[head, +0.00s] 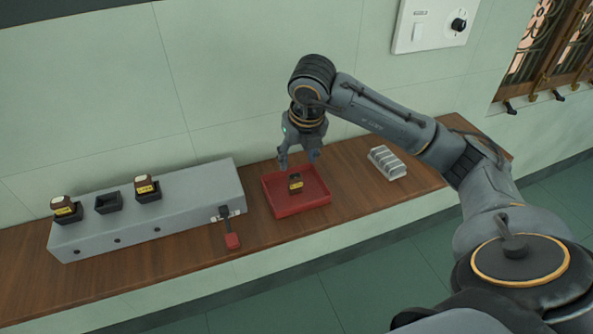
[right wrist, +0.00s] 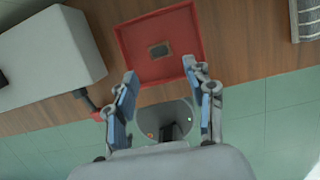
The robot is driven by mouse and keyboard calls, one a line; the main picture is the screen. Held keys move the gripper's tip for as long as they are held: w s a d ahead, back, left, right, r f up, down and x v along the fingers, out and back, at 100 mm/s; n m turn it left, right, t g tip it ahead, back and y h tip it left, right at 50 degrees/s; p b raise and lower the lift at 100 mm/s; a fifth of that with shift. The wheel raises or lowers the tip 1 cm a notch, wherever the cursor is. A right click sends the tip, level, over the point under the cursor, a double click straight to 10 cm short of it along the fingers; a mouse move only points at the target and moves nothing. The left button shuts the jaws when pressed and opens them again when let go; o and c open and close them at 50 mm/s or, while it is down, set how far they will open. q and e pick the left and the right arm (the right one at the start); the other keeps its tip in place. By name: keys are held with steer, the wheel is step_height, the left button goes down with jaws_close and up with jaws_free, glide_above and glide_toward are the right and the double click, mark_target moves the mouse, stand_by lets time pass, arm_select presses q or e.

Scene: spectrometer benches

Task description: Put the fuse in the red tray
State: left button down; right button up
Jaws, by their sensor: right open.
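The fuse (head: 295,182), a small dark block with a yellow label, sits inside the red tray (head: 318,203) on the wooden bench. In the right wrist view the fuse (right wrist: 159,50) shows as a small dark rectangle on the floor of the red tray (right wrist: 131,71). My right gripper (head: 299,163) is above the tray, open and empty, with its fingers apart from the fuse. In the right wrist view its two fingers (right wrist: 160,85) are spread wide. My left gripper is not in view.
A grey box (head: 205,200) left of the tray carries two more labelled fuses (head: 146,187) (head: 66,208) and an empty black socket (head: 108,202). A red-handled lever (head: 231,240) sticks out at its right front. A ribbed rack (head: 387,162) stands right of the tray. The wall is close behind.

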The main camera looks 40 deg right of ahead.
steer(key=shift+v, duration=2.1)
steer(key=shift+f, duration=0.1)
